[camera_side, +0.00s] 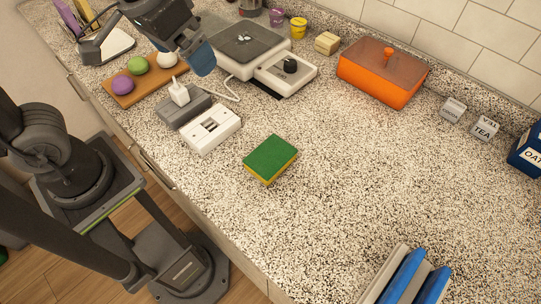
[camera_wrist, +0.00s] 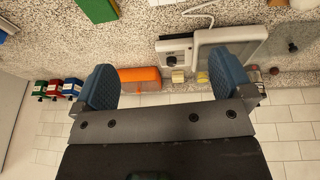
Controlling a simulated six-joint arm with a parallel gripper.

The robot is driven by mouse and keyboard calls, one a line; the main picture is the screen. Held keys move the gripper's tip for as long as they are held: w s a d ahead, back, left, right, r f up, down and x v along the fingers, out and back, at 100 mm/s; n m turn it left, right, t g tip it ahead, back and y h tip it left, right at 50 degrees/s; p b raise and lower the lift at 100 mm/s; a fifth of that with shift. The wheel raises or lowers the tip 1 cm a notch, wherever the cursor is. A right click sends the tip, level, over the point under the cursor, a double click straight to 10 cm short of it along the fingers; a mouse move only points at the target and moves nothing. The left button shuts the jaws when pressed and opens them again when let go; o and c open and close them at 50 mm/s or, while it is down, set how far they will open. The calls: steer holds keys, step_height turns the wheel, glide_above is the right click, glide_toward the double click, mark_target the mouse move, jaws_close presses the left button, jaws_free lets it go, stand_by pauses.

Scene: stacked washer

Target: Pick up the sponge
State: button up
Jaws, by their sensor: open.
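The sponge (camera_side: 270,158), green on top with a yellow lower layer, lies flat on the speckled counter (camera_side: 330,190) near the middle of the side view. In the wrist view the sponge (camera_wrist: 98,10) shows at the top edge, partly cut off. My gripper (camera_side: 201,60) is up and to the left of the sponge in the side view, well apart from it. In the wrist view my gripper (camera_wrist: 165,80) shows two blue fingers spread wide with nothing between them in grip.
A wooden board (camera_side: 122,98) holds coloured balls. Blue-and-white slats (camera_side: 404,277) are front right. Counter right of the sponge is clear.

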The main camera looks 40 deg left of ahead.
steer(key=w+d+f+g, duration=0.2)
steer(key=w+d, duration=0.1)
steer(key=d, duration=0.4)
steer(key=g, duration=0.2)
glide_above(269, 156)
step_height(269, 156, down, 3)
steer(key=shift+y, duration=0.4)
steer(key=f, duration=0.8)
steer(key=shift+s+a+f, duration=0.2)
steer(key=shift+a+f, duration=0.05)
steer(key=f, duration=0.5)
steer(key=shift+w+d, duration=0.2)
steer(key=shift+d, duration=0.05)
steer(key=c, duration=1)
